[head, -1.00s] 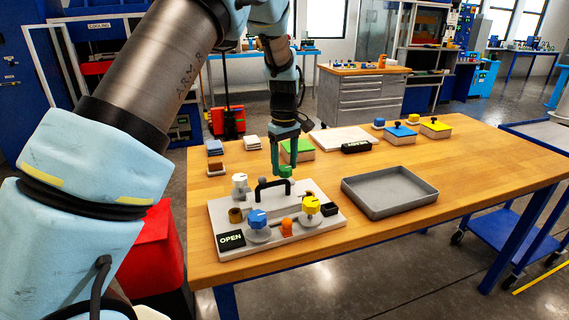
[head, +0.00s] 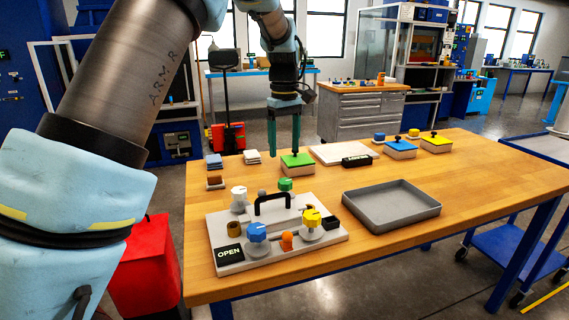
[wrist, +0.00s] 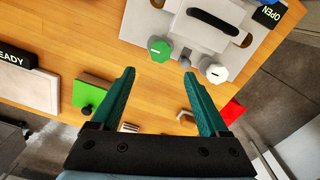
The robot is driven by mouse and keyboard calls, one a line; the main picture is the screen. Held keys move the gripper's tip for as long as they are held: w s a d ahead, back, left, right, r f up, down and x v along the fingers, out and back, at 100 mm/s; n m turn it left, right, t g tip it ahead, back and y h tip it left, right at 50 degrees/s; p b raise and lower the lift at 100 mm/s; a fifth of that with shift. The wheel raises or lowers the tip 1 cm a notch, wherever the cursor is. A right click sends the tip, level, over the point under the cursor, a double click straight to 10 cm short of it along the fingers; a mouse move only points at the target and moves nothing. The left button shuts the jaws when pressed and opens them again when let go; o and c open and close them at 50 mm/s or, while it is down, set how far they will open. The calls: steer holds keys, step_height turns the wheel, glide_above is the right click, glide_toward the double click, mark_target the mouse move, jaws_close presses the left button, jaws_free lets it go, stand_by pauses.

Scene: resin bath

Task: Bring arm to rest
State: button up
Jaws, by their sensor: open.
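My gripper (head: 284,150) is open and empty, with two teal fingers pointing down. It hangs above the wooden table (head: 225,280), behind the panel. In the wrist view my gripper (wrist: 160,100) shows its fingers spread with nothing between them. The light panel (head: 235,262) with a black handle (head: 272,197) lies at the table's front left, and its sign (head: 229,253) reads OPEN. It carries white, green, blue and yellow knobs. The green knob (head: 285,184) is clear of my fingers; it also shows in the wrist view (wrist: 160,49).
A grey empty tray (head: 392,218) lies right of the panel. Blue (head: 399,143) and yellow (head: 436,140) blocks stand at the back right. A black sign (head: 356,161) lies by a pale slab (head: 335,151).

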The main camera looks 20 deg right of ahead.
steer(key=shift+r, duration=0.6)
steer(key=shift+a, duration=0.1)
steer(key=a+f+m, duration=0.1)
steer(key=a+f, duration=0.1)
steer(key=a, duration=0.9)
steer(key=a+f, duration=0.2)
steer(key=a, duration=0.8)
steer(key=s+a+f+m, duration=0.1)
steer(key=s+a+f, duration=0.1)
steer(key=s+a, duration=0.4)
steer(key=s+a+f+m+t, duration=0.1)
steer(key=s+a, duration=0.4)
steer(key=a, duration=0.5)
steer(key=shift+s+f+m+t, duration=0.3)
steer(key=shift+s+f, duration=0.1)
steer(key=shift+f, duration=0.25)
